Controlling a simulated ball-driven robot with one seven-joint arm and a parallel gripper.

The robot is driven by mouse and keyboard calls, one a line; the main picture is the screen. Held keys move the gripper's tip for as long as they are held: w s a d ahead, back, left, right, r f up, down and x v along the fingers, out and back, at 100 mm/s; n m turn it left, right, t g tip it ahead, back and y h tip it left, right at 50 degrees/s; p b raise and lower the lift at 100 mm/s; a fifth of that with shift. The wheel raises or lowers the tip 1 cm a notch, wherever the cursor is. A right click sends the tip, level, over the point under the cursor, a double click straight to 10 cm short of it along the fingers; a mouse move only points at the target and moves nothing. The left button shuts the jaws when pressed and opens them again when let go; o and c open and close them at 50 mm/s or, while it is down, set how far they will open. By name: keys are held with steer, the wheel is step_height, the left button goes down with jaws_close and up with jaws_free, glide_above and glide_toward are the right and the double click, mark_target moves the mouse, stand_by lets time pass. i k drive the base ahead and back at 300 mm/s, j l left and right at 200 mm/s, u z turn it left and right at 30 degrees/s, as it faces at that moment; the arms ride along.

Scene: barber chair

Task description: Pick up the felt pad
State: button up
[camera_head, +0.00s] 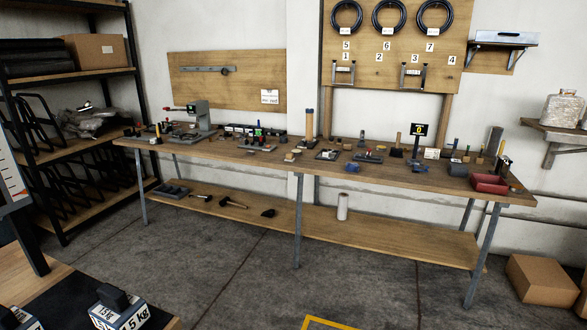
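I cannot single out the felt pad for certain; many items on the long wooden workbench (420,176) are too small to identify. Small tan blocks (291,156) lie near the middle of the bench top. A dark blue-grey piece (352,167) lies right of them, and a dark flat piece (172,188) lies at the left end of the bench's lower shelf (385,227). My gripper is not in view.
A grey machine (199,117) stands at the left end. A black shelf rack (62,77) is far left. Weights (118,310) stand on a near table. A cardboard box (541,281) lies right. The floor (220,255) before the bench is clear.

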mark_target(289, 157)
steer(key=i, duration=1.95)
steer(key=i+l+u, duration=0.15)
steer(key=i+u, duration=0.2)
steer(key=i, duration=0.3)
